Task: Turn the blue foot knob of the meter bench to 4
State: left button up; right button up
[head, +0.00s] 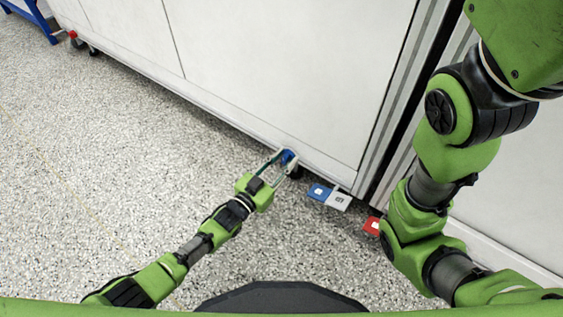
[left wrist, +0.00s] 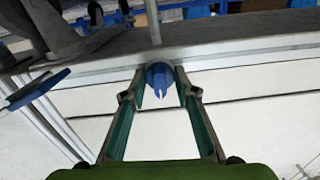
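The blue foot knob (head: 288,157) sits low at the bottom edge of the white meter bench (head: 280,70). In the left wrist view the knob (left wrist: 160,76) is round, with a ridged or notched end facing the camera. I cannot read its setting or a scale. My left gripper (head: 275,166) is at the knob with its fingers spread. In the left wrist view its fingertips (left wrist: 160,72) stand on either side of the knob, very close to it; slim gaps seem to show. My right arm rises along the right side of the head view; its gripper is outside the picture.
A blue plate (head: 319,192), a grey-white plate (head: 338,201) and a red plate (head: 372,226) stick out low, right of the knob. A black caster (head: 295,173) is beside the knob. The speckled floor (head: 110,150) to the left is clear.

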pick_arm(q)
jog(key=v, duration=1.2)
